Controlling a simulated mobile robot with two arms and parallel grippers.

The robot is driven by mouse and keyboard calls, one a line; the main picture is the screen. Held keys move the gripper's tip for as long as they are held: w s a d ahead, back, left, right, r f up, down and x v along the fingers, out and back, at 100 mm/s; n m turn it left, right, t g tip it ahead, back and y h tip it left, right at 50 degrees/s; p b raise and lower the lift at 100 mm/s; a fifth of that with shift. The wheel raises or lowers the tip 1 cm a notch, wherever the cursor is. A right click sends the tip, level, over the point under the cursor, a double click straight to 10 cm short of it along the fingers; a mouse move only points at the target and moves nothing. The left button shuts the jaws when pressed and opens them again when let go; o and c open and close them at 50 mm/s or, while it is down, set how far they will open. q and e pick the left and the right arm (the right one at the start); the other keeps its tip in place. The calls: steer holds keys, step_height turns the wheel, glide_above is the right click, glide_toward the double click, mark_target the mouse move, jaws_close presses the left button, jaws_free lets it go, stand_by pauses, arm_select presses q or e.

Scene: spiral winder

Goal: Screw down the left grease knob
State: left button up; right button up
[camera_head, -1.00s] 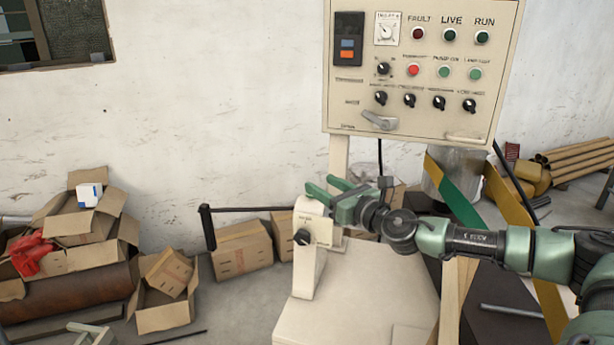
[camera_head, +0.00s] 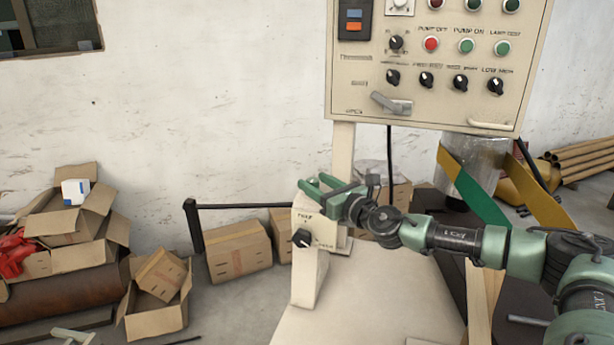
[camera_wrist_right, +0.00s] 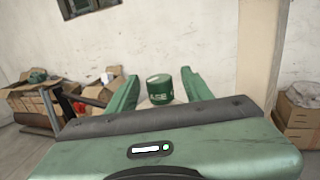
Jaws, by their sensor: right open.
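A green cylindrical knob with pale lettering (camera_wrist_right: 160,90) shows in the right wrist view, between the two fingers with a gap on each side. My right gripper (camera_head: 322,187) is open at the top of a cream post (camera_head: 309,270) in the head view; its fingers (camera_wrist_right: 159,82) point ahead in the wrist view. I cannot make out the green knob in the head view, where the gripper covers that spot. My left gripper is not in view.
The post carries a black selector knob (camera_head: 302,238). A cream control panel (camera_head: 353,98) hangs above and behind. Open cardboard boxes (camera_head: 155,317) lie at left.

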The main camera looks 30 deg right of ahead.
mark_target(309, 179)
steer(key=w, duration=0.3)
steer(key=shift+w+a+r+p, duration=0.1)
steer(key=shift+w+a+p, duration=0.15)
steer(key=shift+p, duration=0.05)
steer(key=shift+w, duration=0.35)
steer(key=shift+s, duration=0.1)
